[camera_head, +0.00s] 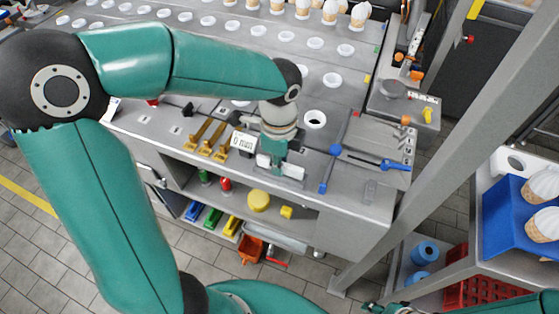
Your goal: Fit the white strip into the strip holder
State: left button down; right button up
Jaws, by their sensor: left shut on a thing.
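My left gripper (278,169) is low over the front edge of the grey counter (340,125) and points down. It is shut on a small pale piece that looks like the white strip (291,171); the fingers hide part of it. A white card with dark lettering (243,142) stands just left of the gripper. I cannot clearly make out the strip holder. At the bottom edge, a dark and teal part of my right arm (385,307) shows, too cut off to tell its jaws.
Brass-coloured tools (205,137) lie left of the card. A blue-handled tool (326,170) lies to the right. A grey post (440,150) rises at the right.

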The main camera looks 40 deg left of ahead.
pick_arm(q)
jog(key=shift+f, duration=0.35)
jog(key=shift+r, duration=0.2)
jog(key=shift+r+p, duration=0.3)
jog(key=shift+r, duration=0.1)
jog(key=shift+f+b, duration=0.4)
jog(key=shift+f, duration=0.25)
dwell(2.7)
jog(key=c, duration=1.1)
grip_release()
jog(key=shift+c, duration=0.2)
jog(key=shift+r, duration=0.1)
notch_tip(320, 180, up, 12)
